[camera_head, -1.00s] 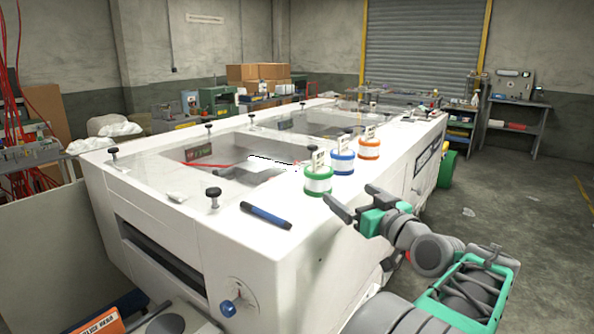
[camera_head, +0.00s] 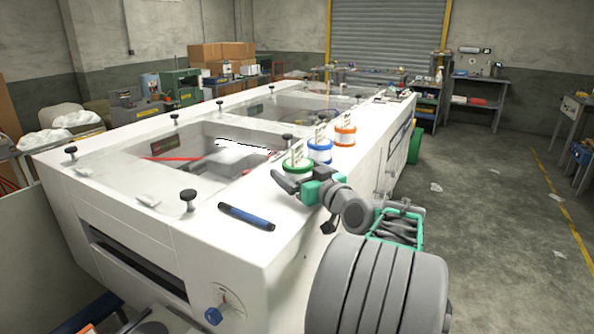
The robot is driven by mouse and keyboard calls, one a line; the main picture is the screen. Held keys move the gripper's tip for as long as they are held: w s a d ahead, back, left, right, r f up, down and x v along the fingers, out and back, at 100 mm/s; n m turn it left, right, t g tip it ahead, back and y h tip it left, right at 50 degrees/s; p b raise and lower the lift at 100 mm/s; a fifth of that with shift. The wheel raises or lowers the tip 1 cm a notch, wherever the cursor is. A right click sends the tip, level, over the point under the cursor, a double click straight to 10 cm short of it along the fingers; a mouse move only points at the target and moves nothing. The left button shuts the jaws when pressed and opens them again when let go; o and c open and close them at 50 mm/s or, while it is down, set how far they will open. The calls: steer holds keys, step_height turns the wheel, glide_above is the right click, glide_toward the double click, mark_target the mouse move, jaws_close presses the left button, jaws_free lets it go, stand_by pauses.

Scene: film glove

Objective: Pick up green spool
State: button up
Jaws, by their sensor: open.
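The green spool (camera_head: 299,165) has green rims, a white middle and a small upright tag. It stands on the right-hand top edge of the white machine (camera_head: 225,249), nearest in a row of three spools. My gripper (camera_head: 296,174) is open at the spool, with one finger at its near left and the other at its right. The lower front of the spool is partly hidden by my gripper. I cannot tell whether the fingers touch it.
A blue spool (camera_head: 320,151) and an orange spool (camera_head: 345,136) stand just behind. A blue marker (camera_head: 246,216) lies on the near top edge. Black knobs, such as this one (camera_head: 188,198), stick up from the machine top. Floor to the right is mostly clear.

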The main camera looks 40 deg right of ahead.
steer(key=shift+c, duration=0.5)
steer(key=c, duration=1.5)
